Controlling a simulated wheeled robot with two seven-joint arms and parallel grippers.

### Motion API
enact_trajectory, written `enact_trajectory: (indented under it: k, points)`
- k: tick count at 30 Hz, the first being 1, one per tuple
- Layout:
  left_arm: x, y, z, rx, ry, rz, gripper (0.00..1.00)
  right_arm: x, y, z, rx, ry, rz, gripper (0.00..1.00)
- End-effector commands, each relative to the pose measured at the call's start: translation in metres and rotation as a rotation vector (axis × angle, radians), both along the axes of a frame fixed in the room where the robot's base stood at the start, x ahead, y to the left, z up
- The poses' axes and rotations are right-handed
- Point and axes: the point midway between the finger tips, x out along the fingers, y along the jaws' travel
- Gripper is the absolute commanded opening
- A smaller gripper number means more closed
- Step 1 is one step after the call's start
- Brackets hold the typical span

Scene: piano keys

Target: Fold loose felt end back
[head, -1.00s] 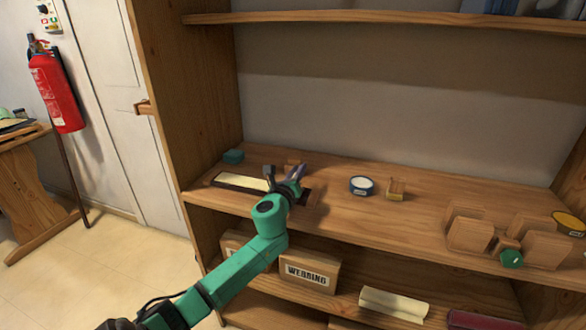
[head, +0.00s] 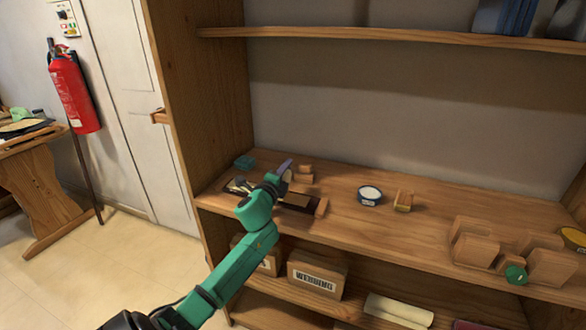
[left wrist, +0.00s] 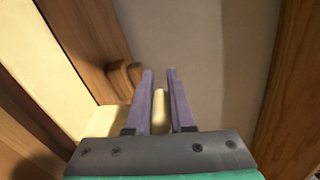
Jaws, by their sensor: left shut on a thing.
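A long dark tray or board (head: 298,201) lies on the shelf, with a wooden end piece at its right. The pale cream felt (head: 288,176) shows beside my left gripper (head: 284,168), raised above the board. The rest of the felt is mostly hidden behind my arm. In the left wrist view my gripper's purple fingers (left wrist: 160,75) are close together, with a cream strip (left wrist: 160,98) between them. My left gripper is shut on the felt's loose end. My right gripper is not in view.
A teal block (head: 244,162) sits at the back left and small wooden blocks (head: 305,173) behind the board. The cabinet's side wall (head: 205,100) is at left.

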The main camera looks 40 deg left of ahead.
Motion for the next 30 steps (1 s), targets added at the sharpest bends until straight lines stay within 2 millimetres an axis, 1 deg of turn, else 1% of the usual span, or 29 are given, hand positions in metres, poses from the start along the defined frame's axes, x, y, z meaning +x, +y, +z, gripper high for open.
enact_trajectory:
  k: [6, 15, 21, 30]
  points:
    - [-0.005, 0.015, -0.002, -0.184, -0.062, 0.001, 0.0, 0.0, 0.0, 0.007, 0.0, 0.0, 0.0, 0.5]
    - [-0.01, 0.028, -0.009, -0.368, -0.127, 0.001, 0.0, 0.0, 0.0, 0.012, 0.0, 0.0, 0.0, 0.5]
    - [-0.011, 0.032, -0.012, -0.431, -0.149, 0.0, 0.0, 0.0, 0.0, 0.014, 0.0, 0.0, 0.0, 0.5]
    - [-0.012, 0.034, -0.013, -0.453, -0.157, 0.0, 0.0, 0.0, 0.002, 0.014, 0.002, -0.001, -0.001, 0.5]
